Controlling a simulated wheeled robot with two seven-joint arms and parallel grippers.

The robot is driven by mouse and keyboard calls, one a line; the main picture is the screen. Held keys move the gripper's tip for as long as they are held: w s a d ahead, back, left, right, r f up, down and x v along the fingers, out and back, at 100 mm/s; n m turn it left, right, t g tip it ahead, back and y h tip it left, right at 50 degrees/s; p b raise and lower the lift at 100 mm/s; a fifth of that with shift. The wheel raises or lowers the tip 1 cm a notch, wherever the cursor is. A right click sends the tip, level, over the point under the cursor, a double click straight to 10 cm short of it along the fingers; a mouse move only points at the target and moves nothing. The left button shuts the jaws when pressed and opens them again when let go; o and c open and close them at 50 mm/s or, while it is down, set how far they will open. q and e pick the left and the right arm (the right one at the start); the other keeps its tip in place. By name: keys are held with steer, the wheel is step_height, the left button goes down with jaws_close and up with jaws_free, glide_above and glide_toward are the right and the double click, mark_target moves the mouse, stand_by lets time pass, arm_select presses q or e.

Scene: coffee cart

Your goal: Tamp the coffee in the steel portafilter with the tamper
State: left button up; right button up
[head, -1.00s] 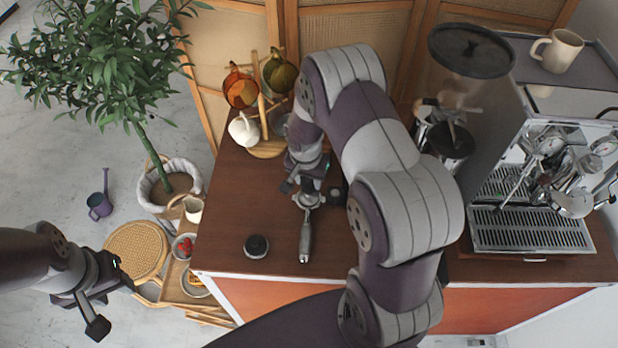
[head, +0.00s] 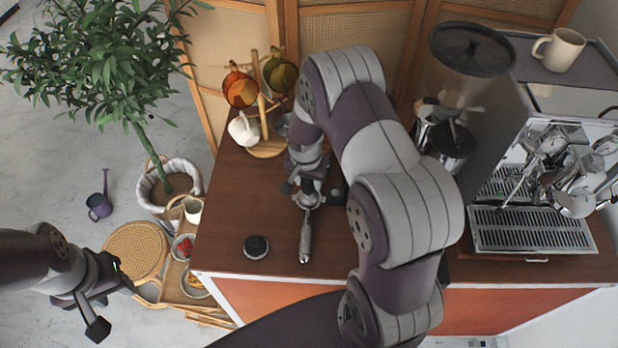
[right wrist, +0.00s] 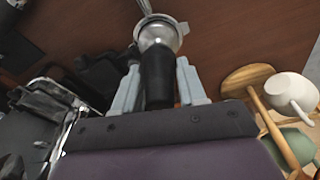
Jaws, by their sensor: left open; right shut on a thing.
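The steel portafilter (head: 305,238) lies on the wooden counter with its handle toward the front edge. My right gripper (head: 308,187) is over its basket end and hides part of it. In the right wrist view my right gripper (right wrist: 158,82) is shut on the black handle of the tamper (right wrist: 156,72). The tamper's lower end meets the portafilter's basket (right wrist: 181,28); how deep it sits, and the coffee, cannot be seen. My left gripper (head: 112,304) is open and empty, off the counter at the lower left.
A round black piece (head: 256,246) sits left of the portafilter's handle. A mug tree (head: 265,148) with cups stands at the back left. The grinder (head: 462,110) and espresso machine (head: 540,228) stand at the right. The front left counter is mostly clear.

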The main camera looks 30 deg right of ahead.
steer(key=shift+f+b, duration=0.5)
steer(key=shift+f, duration=0.05)
steer(key=shift+s+f, duration=0.15)
steer(key=shift+s, duration=0.05)
stand_by(1.2)
steer(key=shift+w+r, duration=0.15)
steer(key=shift+r, duration=0.55)
steer(key=shift+r+p, duration=0.8)
steer(key=shift+r, duration=0.15)
step_height(320, 180, up, 5)
steer(key=p, duration=0.3)
steer(key=shift+r+p, duration=0.1)
steer(key=shift+p, duration=0.25)
